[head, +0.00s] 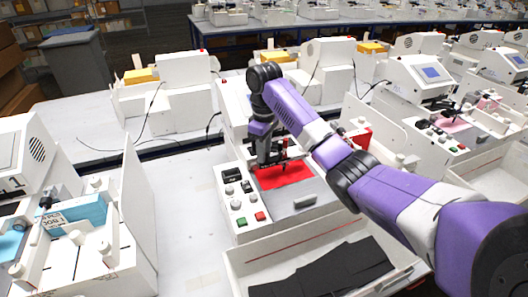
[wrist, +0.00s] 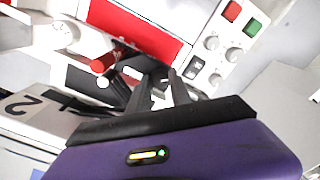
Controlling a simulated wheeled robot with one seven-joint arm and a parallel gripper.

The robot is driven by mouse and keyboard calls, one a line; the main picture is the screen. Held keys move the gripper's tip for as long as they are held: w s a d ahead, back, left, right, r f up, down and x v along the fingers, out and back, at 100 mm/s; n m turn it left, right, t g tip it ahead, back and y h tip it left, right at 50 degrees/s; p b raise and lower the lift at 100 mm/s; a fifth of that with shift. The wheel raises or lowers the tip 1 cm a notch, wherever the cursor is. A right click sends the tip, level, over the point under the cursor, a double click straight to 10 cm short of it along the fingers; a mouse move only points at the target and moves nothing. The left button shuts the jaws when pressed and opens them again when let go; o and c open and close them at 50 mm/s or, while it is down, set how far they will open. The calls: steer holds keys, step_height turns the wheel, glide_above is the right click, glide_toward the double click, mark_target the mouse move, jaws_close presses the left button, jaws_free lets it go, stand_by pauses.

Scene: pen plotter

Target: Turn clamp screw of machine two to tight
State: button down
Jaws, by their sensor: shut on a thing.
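Machine two, a white pen plotter (head: 228,168), stands in the middle of the head view under my arm. Its number 2 label (wrist: 25,104) shows at the left of the wrist view. A red sheet (head: 285,175) lies on its bed and also shows in the wrist view (wrist: 140,28). My gripper (wrist: 160,76) points down at the dark pen carriage (wrist: 128,72), its fingers close together on a small dark part there. This part looks like the clamp screw, but the fingers mostly hide it, and its turn angle cannot be read. A red-capped cylinder (wrist: 103,64) is beside the fingers.
Machine two's front panel has knobs and red and green buttons (head: 260,216). An open tray with dark sheets (head: 325,276) is in front. Other plotters stand on the left (head: 85,235) and right (head: 425,80). Bare tabletop (head: 190,220) lies left of machine two.

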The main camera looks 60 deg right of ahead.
stand_by(0.3)
steer(key=c, duration=1.2)
jaws_free()
steer(key=shift+o, duration=0.2)
steer(key=shift+r, duration=0.1)
steer(key=shift+r, duration=3.85)
